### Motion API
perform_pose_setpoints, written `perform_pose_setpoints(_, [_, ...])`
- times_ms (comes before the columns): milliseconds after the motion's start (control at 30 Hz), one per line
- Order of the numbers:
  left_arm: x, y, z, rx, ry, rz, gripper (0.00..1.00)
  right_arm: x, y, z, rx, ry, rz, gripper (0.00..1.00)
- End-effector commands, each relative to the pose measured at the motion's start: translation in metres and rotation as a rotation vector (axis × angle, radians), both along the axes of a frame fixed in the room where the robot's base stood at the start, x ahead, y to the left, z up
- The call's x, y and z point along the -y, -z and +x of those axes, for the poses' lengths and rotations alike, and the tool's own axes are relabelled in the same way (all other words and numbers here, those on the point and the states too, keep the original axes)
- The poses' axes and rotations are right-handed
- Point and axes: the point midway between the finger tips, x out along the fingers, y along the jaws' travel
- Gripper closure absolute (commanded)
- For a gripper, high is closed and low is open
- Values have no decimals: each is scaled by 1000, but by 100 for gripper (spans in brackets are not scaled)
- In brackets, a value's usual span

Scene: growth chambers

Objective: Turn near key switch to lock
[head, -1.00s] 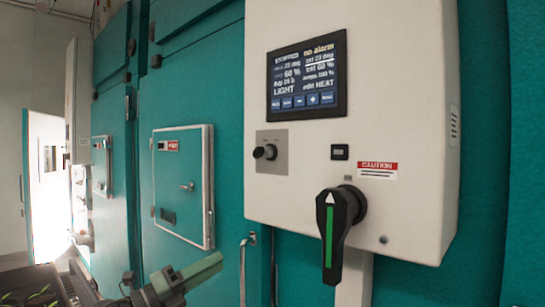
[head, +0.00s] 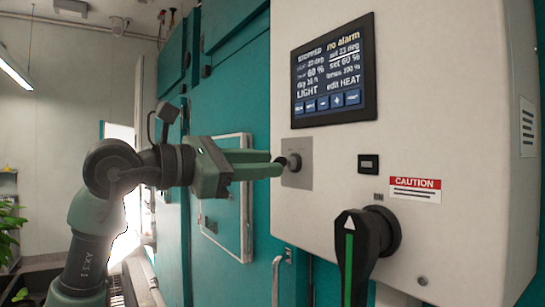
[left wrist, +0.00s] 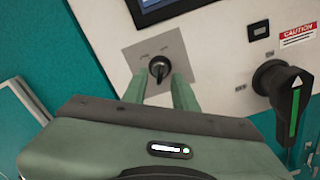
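The near key switch (head: 293,163) is a small dark knob on a grey square plate on the white control box. It also shows in the left wrist view (left wrist: 159,69), roughly upright, with markings too small to read. My left gripper (head: 278,165) is level with the switch, its green fingertips right at it. In the left wrist view my left gripper (left wrist: 159,80) is open, one finger on each side of the key. I cannot tell whether either finger touches it. My right gripper is not in view.
The white control box (head: 440,110) carries a screen (head: 333,69) reading STOPPED and no alarm. Below right of the switch, a large black rotary handle (head: 352,260) with a green stripe juts out. A caution label (head: 415,189) is above it. Teal chamber doors (head: 225,95) stand behind.

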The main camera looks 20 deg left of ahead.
Motion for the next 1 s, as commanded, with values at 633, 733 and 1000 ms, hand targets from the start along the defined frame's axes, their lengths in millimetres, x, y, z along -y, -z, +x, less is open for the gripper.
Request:
perform_pose_setpoints(633, [13, 0, 16, -1, 1, -2, 100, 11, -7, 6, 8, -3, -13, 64])
perform_pose_setpoints(733, [13, 0, 16, -1, 1, -2, 100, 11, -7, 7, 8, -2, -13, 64])
perform_pose_setpoints(1000, [12, 1, 16, -22, 1, -29, 100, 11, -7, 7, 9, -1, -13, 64])
